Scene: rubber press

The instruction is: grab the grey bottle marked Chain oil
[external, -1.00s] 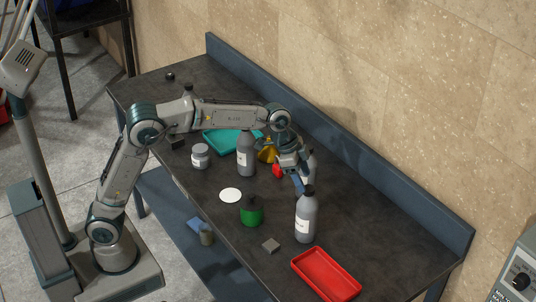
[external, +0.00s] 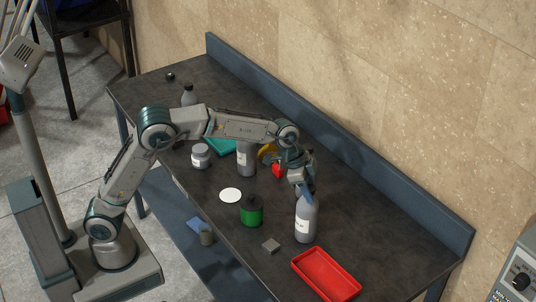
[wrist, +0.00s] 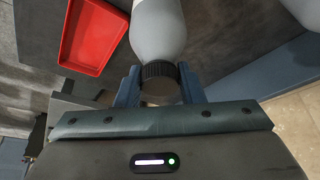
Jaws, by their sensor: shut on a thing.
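A grey bottle (external: 305,222) with a white label and a dark cap stands upright near the front right of the table, beside the red tray. The label is too small to read. My gripper (external: 305,192) is above it, with its blue fingers shut around the top of this bottle. In the wrist view the dark ribbed cap (wrist: 160,71) sits between the two fingers (wrist: 160,88), with the grey body (wrist: 158,30) beyond. Another grey bottle (external: 246,162) stands farther left, partly hidden by my arm. A third (external: 188,96) stands at the back left.
A green container (external: 251,215), a grey block (external: 271,246), a white disc (external: 230,195) and a grey jar (external: 201,156) are to the left. A backboard (external: 400,185) edges the table.

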